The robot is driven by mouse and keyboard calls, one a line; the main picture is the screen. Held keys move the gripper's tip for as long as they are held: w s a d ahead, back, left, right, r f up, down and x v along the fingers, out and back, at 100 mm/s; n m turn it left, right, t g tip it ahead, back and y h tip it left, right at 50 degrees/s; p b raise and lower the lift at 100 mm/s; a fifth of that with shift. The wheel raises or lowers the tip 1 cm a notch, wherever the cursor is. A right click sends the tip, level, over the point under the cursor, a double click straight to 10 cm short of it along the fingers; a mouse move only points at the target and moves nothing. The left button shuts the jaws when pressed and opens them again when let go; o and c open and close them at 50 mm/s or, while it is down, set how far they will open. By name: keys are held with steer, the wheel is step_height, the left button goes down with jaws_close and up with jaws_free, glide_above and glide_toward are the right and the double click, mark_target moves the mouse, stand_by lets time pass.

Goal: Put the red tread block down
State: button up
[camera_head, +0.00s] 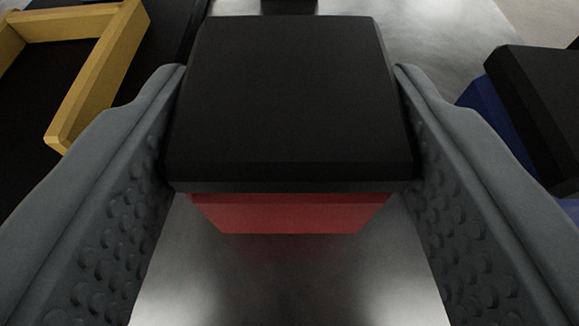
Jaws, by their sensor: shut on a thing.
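The red tread block (290,213) is between the two grey fingers of my gripper (290,125). Its black top (288,95) faces the camera, and a strip of its red body shows below the top's near edge. My gripper is shut on the block, with a finger against its left and right sides. The underside of the block is hidden, so I cannot tell whether it touches the surface below.
A shiny grey metal surface (290,285) lies below. A yellow frame (105,65) stands on a black area at the upper left. A blue block with a black top (545,105) is at the right, close beyond my right finger.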

steer(key=shift+f, duration=0.25)
steer(key=shift+f, duration=0.1)
steer(key=o, duration=1)
steer(key=v, duration=1.2)
